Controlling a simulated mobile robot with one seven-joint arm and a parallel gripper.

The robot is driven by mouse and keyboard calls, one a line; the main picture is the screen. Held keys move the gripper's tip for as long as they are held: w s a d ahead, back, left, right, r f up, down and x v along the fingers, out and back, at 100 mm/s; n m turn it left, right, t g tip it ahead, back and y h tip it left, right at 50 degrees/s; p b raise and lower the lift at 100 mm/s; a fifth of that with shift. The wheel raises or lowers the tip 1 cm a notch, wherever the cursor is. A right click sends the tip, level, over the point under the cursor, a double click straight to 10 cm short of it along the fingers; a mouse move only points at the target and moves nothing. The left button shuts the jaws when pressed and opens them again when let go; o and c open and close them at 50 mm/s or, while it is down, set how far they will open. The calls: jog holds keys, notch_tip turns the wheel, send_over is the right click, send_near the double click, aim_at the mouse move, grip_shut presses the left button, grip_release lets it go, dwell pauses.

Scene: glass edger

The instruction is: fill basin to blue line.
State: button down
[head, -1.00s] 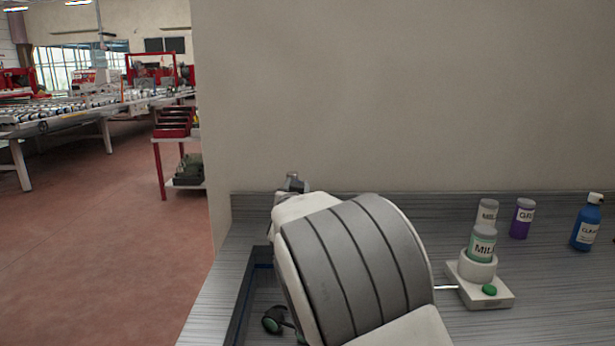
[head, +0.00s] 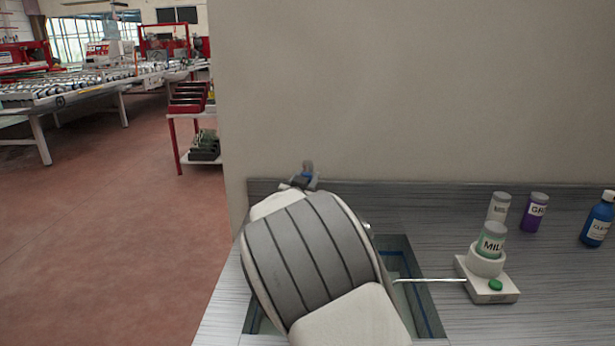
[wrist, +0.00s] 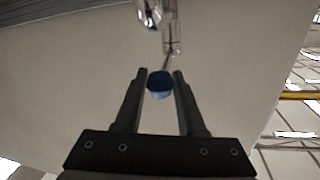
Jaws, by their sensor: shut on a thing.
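The basin (head: 425,306) is a rectangular sink let into the grey counter, largely hidden behind my arm. A blue line (head: 426,296) runs along its inner wall, and the inside below looks pale teal; I cannot tell the water level. In the wrist view my gripper (wrist: 160,73) is shut on a blue round knob (wrist: 160,86), held between the fingertips. A shiny metal tap (wrist: 158,14) shows just beyond it. In the head view a small grey and blue piece (head: 305,174), seemingly the tap end, shows above my arm; the fingers are hidden there.
A white dispenser (head: 487,278) with a green button holds a green-labelled bottle right of the basin; its thin spout reaches over the basin. White, purple (head: 534,212) and blue (head: 598,219) bottles stand behind. The wall closes the back; open floor lies left.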

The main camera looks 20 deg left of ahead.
jog(key=c, duration=0.5)
grip_release()
jog(key=s, duration=1.1)
jog(key=s+p, duration=0.1)
jog(key=s, duration=0.5)
jog(key=shift+s+d, duration=0.25)
jog(key=shift+d, duration=0.1)
